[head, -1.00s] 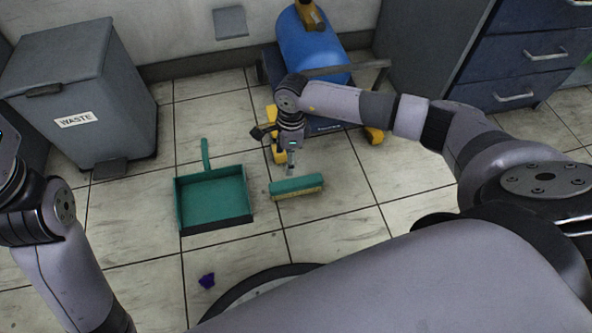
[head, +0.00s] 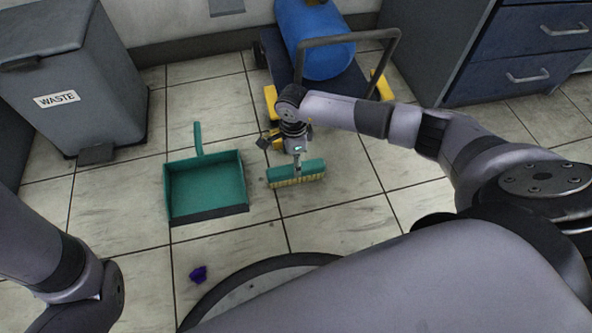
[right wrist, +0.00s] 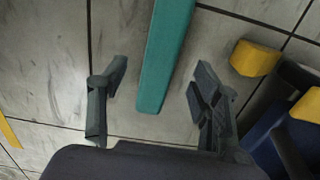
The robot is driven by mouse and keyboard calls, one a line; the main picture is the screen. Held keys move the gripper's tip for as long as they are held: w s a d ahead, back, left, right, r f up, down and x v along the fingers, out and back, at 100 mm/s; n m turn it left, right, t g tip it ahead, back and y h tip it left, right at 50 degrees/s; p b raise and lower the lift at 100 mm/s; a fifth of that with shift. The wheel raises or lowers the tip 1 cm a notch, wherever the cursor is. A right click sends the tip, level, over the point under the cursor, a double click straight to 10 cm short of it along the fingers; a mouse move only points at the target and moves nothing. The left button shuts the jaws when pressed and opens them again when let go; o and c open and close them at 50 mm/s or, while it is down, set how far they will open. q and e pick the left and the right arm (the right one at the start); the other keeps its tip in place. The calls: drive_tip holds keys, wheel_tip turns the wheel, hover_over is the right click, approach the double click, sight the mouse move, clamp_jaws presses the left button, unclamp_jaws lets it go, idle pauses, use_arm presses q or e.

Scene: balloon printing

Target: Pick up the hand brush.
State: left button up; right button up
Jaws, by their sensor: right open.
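The hand brush (head: 296,174) lies on the tiled floor, right of the dustpan, with a green back and pale yellowish bristles. My right gripper (head: 298,155) is directly over it in the head view. In the right wrist view, the brush's long green part (right wrist: 165,55) runs down between the two spread fingers of my right gripper (right wrist: 158,78). The fingers are open, with a gap on each side of the green part. The head view does not show whether they touch it. Only links of my left arm show at the left; its gripper is out of view.
A green dustpan (head: 205,187) lies left of the brush. A purple scrap (head: 198,274) is on the floor nearer me. A grey waste bin (head: 70,85) stands at the left. A cart (head: 368,60) carrying a blue cylinder (head: 312,38) stands behind the gripper, close to it.

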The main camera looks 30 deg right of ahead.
drive_tip(key=shift+f, duration=0.35)
drive_tip(key=f+b, duration=0.5)
drive_tip(key=shift+d, duration=0.3)
drive_tip(key=shift+c, duration=0.5)
drive_tip(key=shift+r, duration=0.1)
clamp_jaws()
